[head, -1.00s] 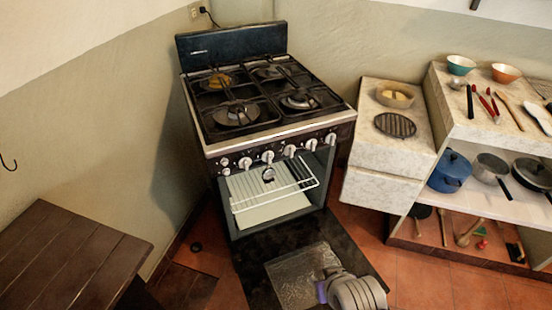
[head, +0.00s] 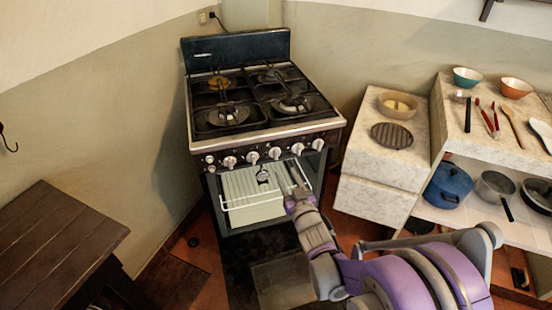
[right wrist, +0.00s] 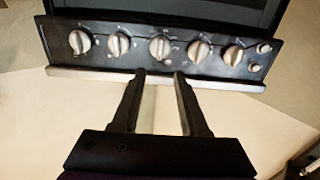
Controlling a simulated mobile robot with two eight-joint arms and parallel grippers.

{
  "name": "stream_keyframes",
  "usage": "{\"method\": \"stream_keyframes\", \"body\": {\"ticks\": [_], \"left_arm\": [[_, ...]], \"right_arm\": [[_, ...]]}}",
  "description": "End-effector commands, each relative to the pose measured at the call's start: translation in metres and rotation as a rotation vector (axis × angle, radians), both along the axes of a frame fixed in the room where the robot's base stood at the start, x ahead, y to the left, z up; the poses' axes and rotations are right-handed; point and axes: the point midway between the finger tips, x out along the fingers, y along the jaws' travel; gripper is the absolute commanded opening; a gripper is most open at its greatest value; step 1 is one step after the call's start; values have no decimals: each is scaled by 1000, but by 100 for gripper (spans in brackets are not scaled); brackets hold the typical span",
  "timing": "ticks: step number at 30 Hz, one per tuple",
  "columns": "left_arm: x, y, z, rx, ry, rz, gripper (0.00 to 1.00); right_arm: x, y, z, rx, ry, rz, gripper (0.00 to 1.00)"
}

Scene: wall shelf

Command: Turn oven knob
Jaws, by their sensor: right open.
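The oven's front panel (head: 264,157) carries a row of several white knobs, with small buttons at its left end. The middle knob (head: 275,153) also shows in the right wrist view (right wrist: 160,48), where the picture is turned over and the small buttons are at the right. My right gripper (head: 293,170) is in front of the open oven, below the panel at its right part. In the right wrist view its two fingers (right wrist: 160,77) are apart and empty, pointing towards the middle knob without visibly holding it. My left gripper is out of view.
The oven door (head: 240,265) hangs open below, partly behind my right arm. A wire rack (head: 255,195) sits inside. A marble counter (head: 380,165) and shelf with pots and bowls stand right. A dark wooden table (head: 50,240) stands left.

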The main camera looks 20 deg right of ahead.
Motion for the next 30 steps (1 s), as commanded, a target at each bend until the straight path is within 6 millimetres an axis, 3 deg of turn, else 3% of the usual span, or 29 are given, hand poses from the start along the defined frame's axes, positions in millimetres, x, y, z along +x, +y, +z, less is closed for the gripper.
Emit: {"method": "stream_keyframes", "body": {"ticks": [6,12,18,26,30], "left_arm": [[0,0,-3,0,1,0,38],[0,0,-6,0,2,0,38],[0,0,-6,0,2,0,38],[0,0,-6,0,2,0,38],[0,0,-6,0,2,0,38]], "right_arm": [[43,-5,-1,0,1,1,44],[74,-9,-1,0,2,0,44],[87,-11,0,0,2,0,44],[88,-11,0,0,2,0,44],[88,-11,0,0,2,0,20]]}}
